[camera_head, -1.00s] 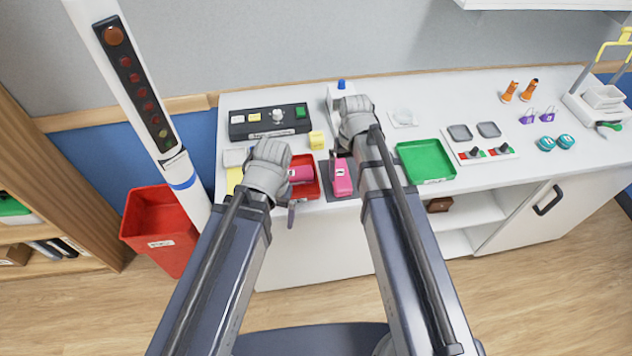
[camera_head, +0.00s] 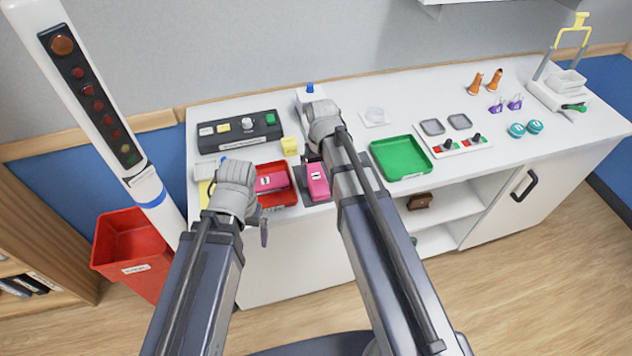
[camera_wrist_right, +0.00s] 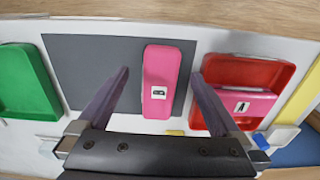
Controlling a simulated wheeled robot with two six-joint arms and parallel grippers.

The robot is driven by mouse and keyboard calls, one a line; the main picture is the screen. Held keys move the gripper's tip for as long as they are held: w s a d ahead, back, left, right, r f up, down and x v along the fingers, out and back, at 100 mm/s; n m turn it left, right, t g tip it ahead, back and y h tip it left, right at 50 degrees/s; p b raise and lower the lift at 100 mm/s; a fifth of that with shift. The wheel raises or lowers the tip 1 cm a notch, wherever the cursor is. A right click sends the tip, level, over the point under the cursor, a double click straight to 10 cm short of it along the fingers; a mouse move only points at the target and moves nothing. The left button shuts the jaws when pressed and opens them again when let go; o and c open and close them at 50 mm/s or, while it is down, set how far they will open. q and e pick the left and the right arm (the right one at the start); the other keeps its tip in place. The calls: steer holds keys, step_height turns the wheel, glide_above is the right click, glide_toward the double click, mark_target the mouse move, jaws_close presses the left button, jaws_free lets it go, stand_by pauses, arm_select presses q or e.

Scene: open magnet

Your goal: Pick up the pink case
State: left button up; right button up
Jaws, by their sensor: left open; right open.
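One pink case (camera_head: 317,182) with a white label lies on a dark grey mat (camera_head: 364,158). A second pink case (camera_head: 272,183) lies in a red tray (camera_head: 284,200) to its left. In the right wrist view, the case on the mat (camera_wrist_right: 161,80) stands between the two fingers of my right gripper (camera_wrist_right: 160,76). The fingers are apart with a gap on each side; their height over the case is unclear.
A green tray (camera_head: 401,172) stands right of the mat. A red bin (camera_head: 130,250) and a white post with lights (camera_head: 90,100) are at the left.

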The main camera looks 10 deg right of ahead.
mark_target(319, 185)
steer(key=f+b, duration=0.1)
steer(key=f, duration=0.1)
steer(key=w+f+b, duration=0.1)
steer(key=b, duration=0.1)
steer(key=shift+a+f, duration=0.15)
steer(key=shift+f, duration=0.2)
steer(key=shift+f+b, duration=0.5)
steer(key=shift+b, duration=0.05)
steer(key=shift+r, duration=0.1)
steer(key=c, duration=1.5)
steer(key=shift+o, duration=0.2)
